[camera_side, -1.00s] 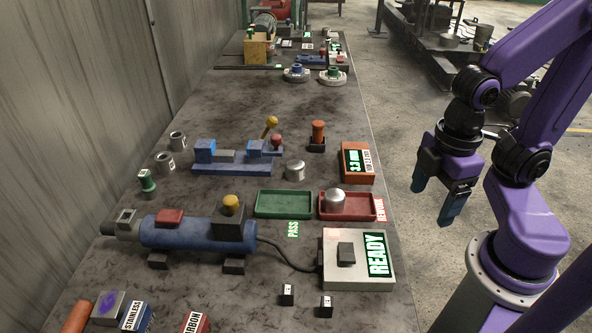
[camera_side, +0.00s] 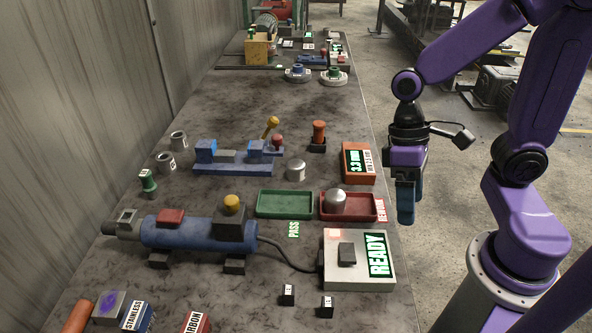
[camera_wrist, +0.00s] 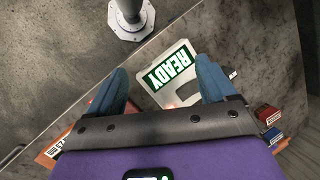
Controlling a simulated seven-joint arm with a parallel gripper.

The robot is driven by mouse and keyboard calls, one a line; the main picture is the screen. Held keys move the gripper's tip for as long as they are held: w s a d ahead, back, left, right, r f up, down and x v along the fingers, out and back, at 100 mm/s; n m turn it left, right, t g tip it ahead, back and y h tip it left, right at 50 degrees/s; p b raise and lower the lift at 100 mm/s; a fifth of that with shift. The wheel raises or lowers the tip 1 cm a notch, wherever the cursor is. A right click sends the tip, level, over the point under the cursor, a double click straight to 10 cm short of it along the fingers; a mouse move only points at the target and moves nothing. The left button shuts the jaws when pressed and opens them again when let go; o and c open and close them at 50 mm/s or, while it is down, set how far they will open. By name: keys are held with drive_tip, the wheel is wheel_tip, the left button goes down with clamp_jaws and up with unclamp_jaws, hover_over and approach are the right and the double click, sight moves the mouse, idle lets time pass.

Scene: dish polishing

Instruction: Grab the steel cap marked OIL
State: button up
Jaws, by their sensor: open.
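No OIL marking is readable in either view. In the side view, one plain steel cap (camera_side: 296,171) stands on the bench behind the green tray (camera_side: 262,211). A second steel cap (camera_side: 335,202) sits in the red tray (camera_side: 367,215) labelled REWORK. Two hollow steel cylinders, (camera_side: 178,141) and (camera_side: 165,162), stand at the left; their small labels are unreadable. My gripper (camera_side: 405,212) hangs fingers down at the bench's right edge, right of the red tray. It is open and empty; the wrist view shows both blue fingers apart (camera_wrist: 163,82).
A READY box (camera_side: 340,283) with a cable stands at the bench's front right. A blue cylindrical machine (camera_side: 185,233), a blue fixture (camera_side: 230,168) with a yellow-knobbed lever and an orange gauge (camera_side: 358,163) stand around the trays.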

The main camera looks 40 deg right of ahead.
drive_tip(key=w+f+m+y, duration=0.1)
drive_tip(key=w+m+y, duration=0.2)
drive_tip(key=w+m, duration=0.2)
drive_tip(key=w+d+f+m+y, duration=0.1)
drive_tip(key=w+m+y, duration=0.1)
drive_tip(key=w+m, duration=0.3)
drive_tip(key=w+d+f+m+t+y, duration=0.1)
drive_tip(key=w+m+y, duration=0.2)
drive_tip(key=w+m, duration=0.2)
drive_tip(key=shift+w+f+m+y, duration=0.1)
drive_tip(key=shift+f+m+y, duration=0.1)
drive_tip(key=shift+m+y, duration=0.1)
drive_tip(key=w+d+f+m+t, duration=0.1)
drive_tip(key=w+d+m+t, duration=0.2)
drive_tip(key=d+m, duration=0.1)
drive_tip(key=w+d+f+m+t+y, duration=0.1)
drive_tip(key=w+d+m+t, duration=0.2)
drive_tip(key=w+d+m, duration=0.1)
drive_tip(key=w+d+f+m+t+y, duration=0.1)
drive_tip(key=w+d+f+m+t, duration=0.1)
drive_tip(key=w+d+m+t, duration=0.1)
drive_tip(key=shift+w+d+m, duration=0.5)
drive_tip(key=shift+d, duration=0.35)
drive_tip(key=shift+w+a+f, duration=0.1)
drive_tip(key=shift+w+f, duration=0.1)
approach(290, 170)
drive_tip(key=w+a+f, duration=0.2)
drive_tip(key=w, duration=0.1)
drive_tip(key=shift+a+f, duration=0.4)
drive_tip(key=shift+x, duration=2.75)
